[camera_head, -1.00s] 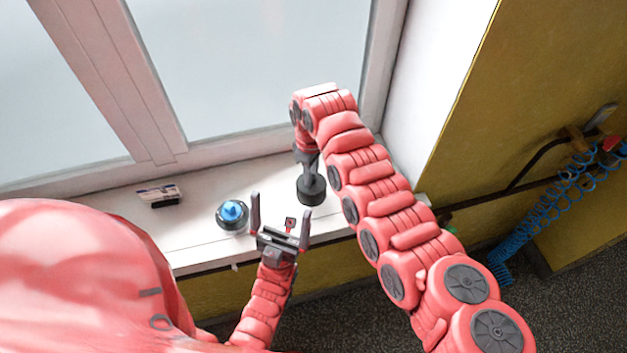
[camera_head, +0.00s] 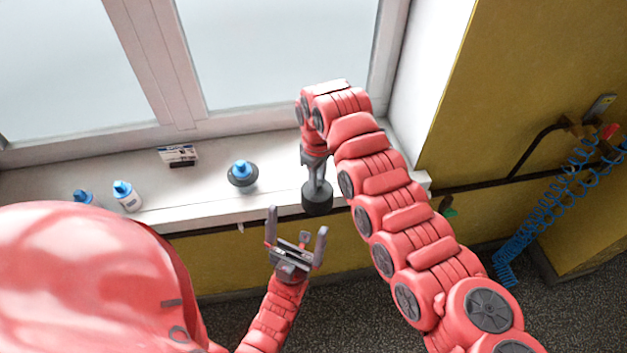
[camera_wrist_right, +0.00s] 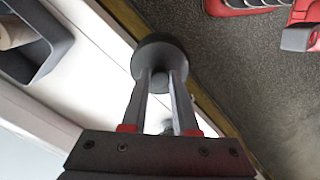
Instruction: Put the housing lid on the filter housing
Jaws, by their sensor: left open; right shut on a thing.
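A dark grey round piece, seemingly the housing lid (camera_head: 317,197), hangs from my right gripper (camera_head: 317,178) over the front edge of the sill. In the right wrist view the fingers (camera_wrist_right: 160,78) are shut on a small knob on this lid (camera_wrist_right: 158,50). A dark round base with a blue top, seemingly the filter housing (camera_head: 242,180), stands on the sill to the left of the lid, apart from it. Its inside cannot be made out. My left gripper (camera_head: 297,222) is open and empty, in front of the sill and below the lid in the picture.
The white window sill (camera_head: 215,206) also holds a blue-capped white bottle (camera_head: 128,197), another blue-capped item (camera_head: 84,197) partly hidden by my body, and a small dark box (camera_head: 180,157). The window is behind. Blue coiled hose (camera_head: 540,215) hangs at the right.

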